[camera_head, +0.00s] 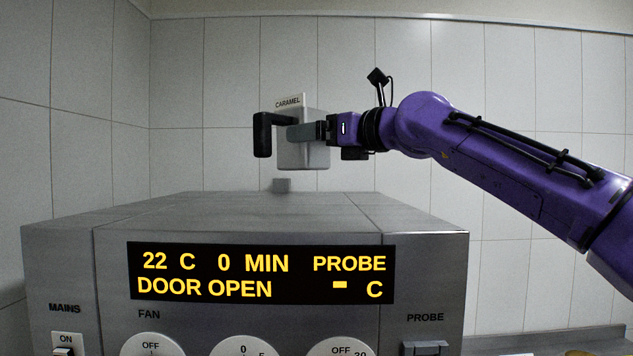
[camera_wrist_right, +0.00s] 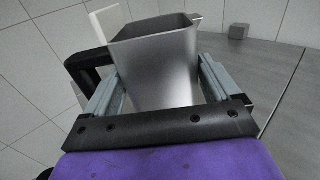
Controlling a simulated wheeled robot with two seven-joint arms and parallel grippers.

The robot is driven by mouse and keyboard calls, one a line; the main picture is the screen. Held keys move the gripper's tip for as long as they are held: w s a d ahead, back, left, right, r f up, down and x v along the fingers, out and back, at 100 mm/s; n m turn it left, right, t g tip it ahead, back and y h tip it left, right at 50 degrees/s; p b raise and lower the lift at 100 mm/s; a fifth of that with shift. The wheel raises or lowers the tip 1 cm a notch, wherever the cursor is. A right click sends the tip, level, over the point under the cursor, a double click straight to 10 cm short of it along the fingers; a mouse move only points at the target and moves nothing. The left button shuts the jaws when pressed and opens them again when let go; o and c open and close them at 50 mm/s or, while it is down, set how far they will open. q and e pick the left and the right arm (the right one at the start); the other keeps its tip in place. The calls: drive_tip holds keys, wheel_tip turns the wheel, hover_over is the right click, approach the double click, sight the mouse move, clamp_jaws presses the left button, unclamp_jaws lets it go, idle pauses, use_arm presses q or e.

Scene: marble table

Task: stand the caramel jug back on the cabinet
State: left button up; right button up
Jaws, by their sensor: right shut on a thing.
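The caramel jug (camera_head: 311,155) is a grey metal jug with a black handle on its left and a white label reading CARAMEL at its top. My right gripper (camera_head: 304,133) is shut on the jug and holds it about upright in the air. The jug's bottom appears above the top of the grey cabinet (camera_head: 225,212), with a gap in the picture. In the right wrist view, the open-topped jug (camera_wrist_right: 165,65) sits between the two fingers; its inside looks empty, its lower part is hidden. My left gripper is not in view.
The rest of the visible cabinet top is clear. A tiled wall (camera_head: 220,80) stands behind. The cabinet front has a lit display (camera_head: 262,275) and knobs.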

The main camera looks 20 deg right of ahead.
sight(332, 159)
drive_tip(key=w+f, duration=0.1)
drive_tip(key=w+d+f, duration=0.2)
drive_tip(key=f, duration=0.1)
drive_tip(key=shift+w+f, duration=0.1)
drive_tip(key=shift+w, duration=0.05)
drive_tip(key=f, duration=0.1)
drive_tip(key=w+f, duration=0.1)
drive_tip(key=f, duration=0.1)
drive_tip(key=w+f, duration=0.1)
drive_tip(key=shift+w+f+p, duration=0.1)
drive_tip(key=shift+f+p, duration=0.05)
drive_tip(key=shift+p, duration=0.15)
drive_tip(key=shift+d+f, duration=0.1)
drive_tip(key=shift+f, duration=0.05)
drive_tip(key=shift+s+d, duration=0.1)
drive_tip(key=shift+s, duration=0.25)
drive_tip(key=o, duration=0.8)
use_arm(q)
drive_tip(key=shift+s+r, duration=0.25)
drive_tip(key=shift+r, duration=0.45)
use_arm(e)
drive_tip(key=shift+w+a+f, duration=0.1)
drive_tip(key=shift+w+a, duration=0.1)
drive_tip(key=shift+f, duration=0.1)
